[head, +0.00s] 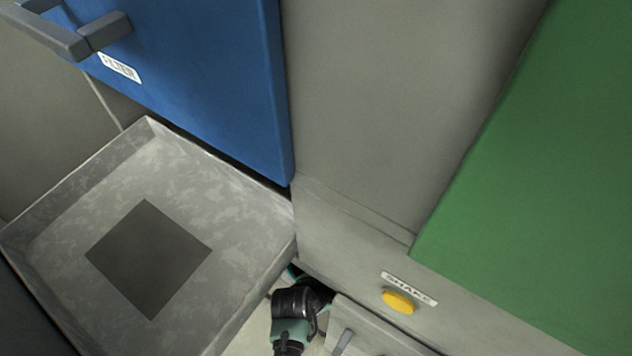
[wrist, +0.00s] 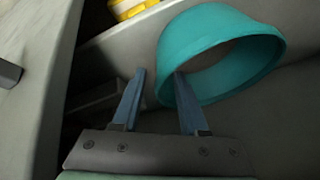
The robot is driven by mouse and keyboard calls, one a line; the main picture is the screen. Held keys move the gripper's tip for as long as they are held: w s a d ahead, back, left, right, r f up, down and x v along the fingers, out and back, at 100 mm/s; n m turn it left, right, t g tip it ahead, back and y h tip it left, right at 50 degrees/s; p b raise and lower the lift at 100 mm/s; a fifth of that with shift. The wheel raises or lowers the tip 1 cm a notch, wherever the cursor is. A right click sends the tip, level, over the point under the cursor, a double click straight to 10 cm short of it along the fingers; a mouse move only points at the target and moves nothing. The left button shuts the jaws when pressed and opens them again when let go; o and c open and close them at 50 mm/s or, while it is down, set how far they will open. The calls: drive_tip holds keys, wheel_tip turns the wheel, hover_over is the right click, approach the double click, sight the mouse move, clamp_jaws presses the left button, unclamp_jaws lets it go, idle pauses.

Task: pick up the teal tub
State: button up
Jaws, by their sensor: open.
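The teal tub (wrist: 225,28) shows in the wrist view, just ahead of my gripper and to the right, with its round opening turned partly toward the camera. My gripper (wrist: 159,72) is open, with its two blue-grey fingers apart. The left finger is outside the tub, to its left. The right finger overlaps the tub's opening, and the near-left wall appears between the fingertips. I cannot tell whether either finger touches it. In the head view my gripper is hidden, and I cannot make out the tub for certain.
A grey tray (head: 225,318) with a dark square panel lies at the left, below a blue FILTER door (head: 215,75). A yellow button (head: 398,301) sits under a SHAKE label, near a green panel (head: 560,180). A yellow object (wrist: 130,8) stands behind the tub.

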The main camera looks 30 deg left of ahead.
drive_tip(key=shift+w+f, duration=0.35)
drive_tip(key=shift+f, duration=0.25)
clamp_jaws()
drive_tip(key=shift+r, duration=0.1)
idle(0.9)
